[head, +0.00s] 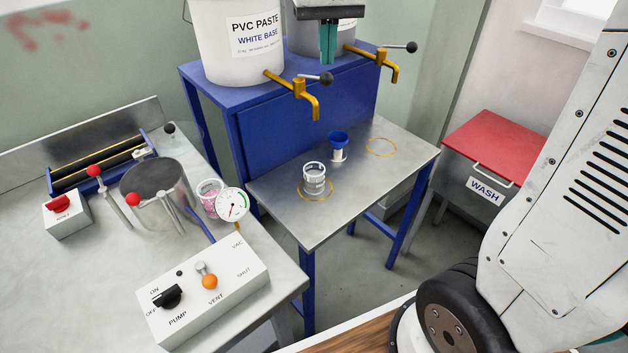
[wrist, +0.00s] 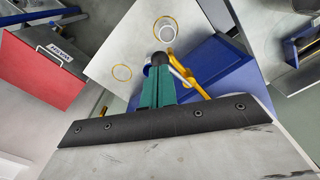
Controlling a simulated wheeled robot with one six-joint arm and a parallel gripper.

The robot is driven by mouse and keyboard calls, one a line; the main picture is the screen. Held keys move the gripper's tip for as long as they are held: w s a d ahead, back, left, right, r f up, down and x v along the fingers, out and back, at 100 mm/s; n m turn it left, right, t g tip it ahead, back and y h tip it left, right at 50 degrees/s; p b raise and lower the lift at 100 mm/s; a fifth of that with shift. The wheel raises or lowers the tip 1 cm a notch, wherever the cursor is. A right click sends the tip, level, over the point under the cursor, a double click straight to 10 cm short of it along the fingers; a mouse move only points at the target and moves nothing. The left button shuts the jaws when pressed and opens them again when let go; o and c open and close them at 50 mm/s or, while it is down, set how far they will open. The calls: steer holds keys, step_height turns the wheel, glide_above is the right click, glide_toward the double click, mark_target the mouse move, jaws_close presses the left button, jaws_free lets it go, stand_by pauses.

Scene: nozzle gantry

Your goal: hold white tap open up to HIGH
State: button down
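The white tap (head: 306,97) is brass, on the bucket labelled PVC PASTE WHITE BASE (head: 240,38). Its lever ends in a dark ball knob (head: 326,79). No stream shows under the spout. A clear cup (head: 314,178) stands below it on a yellow ring; I cannot read a HIGH mark. My gripper (head: 328,57) points down just above the knob, its green fingers close together with nothing between them. In the wrist view the knob (wrist: 160,58) shows at the fingertips (wrist: 157,78); I cannot tell whether they touch. The tap (wrist: 192,80) is partly hidden behind the fingers.
A second brass tap (head: 385,64) with its own lever is at the right.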

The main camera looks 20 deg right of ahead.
steer(key=shift+r, duration=2.55)
steer(key=s+d+f+n, duration=0.1)
steer(key=s+f, duration=0.5)
steer(key=s, duration=0.7)
steer(key=s+f+n+t, duration=0.1)
steer(key=s+f, duration=0.5)
steer(key=s, duration=0.6)
steer(key=shift+s+d, duration=0.4)
